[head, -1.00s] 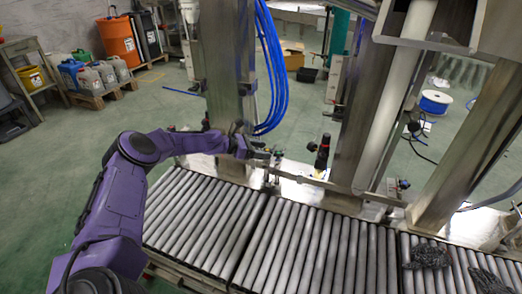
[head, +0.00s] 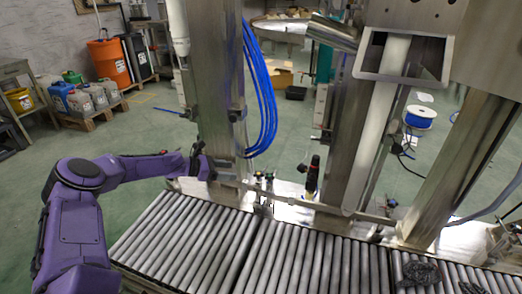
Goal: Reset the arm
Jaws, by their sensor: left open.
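My purple left arm (head: 75,235) comes in from the lower left, bends at a raised elbow and reaches right toward the steel post. My left gripper (head: 207,165) is small and dark at its end, in front of the lower part of the post, above the back edge of the roller conveyor. It is open, and I see nothing held in it. Whether it touches the post I cannot tell. My right gripper is not in view.
The roller conveyor (head: 185,235) runs across the front, with dark crumpled items (head: 422,272) at its right end. Green floor lies open at left.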

